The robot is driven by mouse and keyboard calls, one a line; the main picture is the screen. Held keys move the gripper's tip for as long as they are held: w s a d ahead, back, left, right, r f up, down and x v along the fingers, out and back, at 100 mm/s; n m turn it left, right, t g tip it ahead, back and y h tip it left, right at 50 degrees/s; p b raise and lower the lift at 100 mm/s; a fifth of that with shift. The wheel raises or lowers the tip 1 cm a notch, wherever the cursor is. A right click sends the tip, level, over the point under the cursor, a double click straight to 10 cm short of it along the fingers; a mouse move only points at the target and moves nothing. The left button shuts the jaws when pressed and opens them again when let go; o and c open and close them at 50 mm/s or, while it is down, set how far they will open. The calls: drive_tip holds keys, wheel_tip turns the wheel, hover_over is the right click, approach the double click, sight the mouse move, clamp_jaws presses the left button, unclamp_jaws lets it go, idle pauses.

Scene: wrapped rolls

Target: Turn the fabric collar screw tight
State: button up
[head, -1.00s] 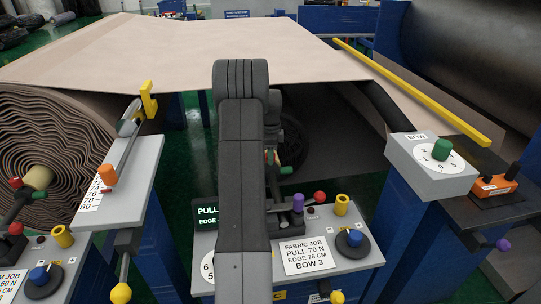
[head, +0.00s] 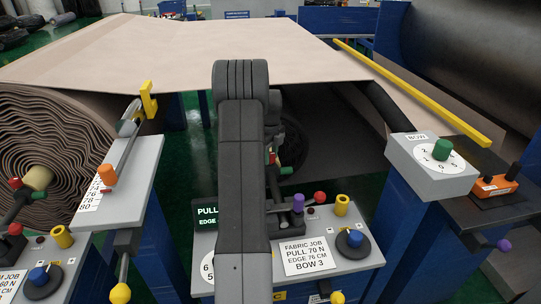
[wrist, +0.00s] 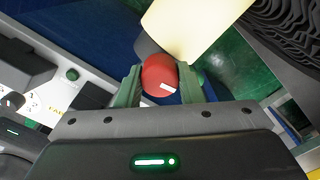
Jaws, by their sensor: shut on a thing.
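The fabric collar screw, a red round head with a white mark (wrist: 158,72), is between the two green fingers of my gripper (wrist: 160,84) in the wrist view. My gripper is shut on it, with a finger on each side. A cream cylinder (wrist: 200,25), which looks like the collar or core, lies just beyond the screw. In the head view my arm hides most of this spot. Only small red and green bits (head: 272,158) show past its right edge.
The fabric job panel (head: 308,254) stands below my arm, with a red knob (head: 320,198), yellow posts and a blue knob (head: 354,238). A bow dial box (head: 432,168) is on the right. A brown layered roll (head: 50,145) is on the left.

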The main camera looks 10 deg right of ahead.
sight(271, 154)
drive_tip(key=shift+r, duration=0.1)
idle(0.3)
drive_tip(key=o, duration=1)
wheel_tip(271, 154, up, 14)
drive_tip(key=b, duration=0.1)
drive_tip(key=shift+f, duration=0.3)
wheel_tip(271, 154, down, 14)
drive_tip(key=shift+r+p, duration=0.15)
drive_tip(key=shift+p, duration=0.35)
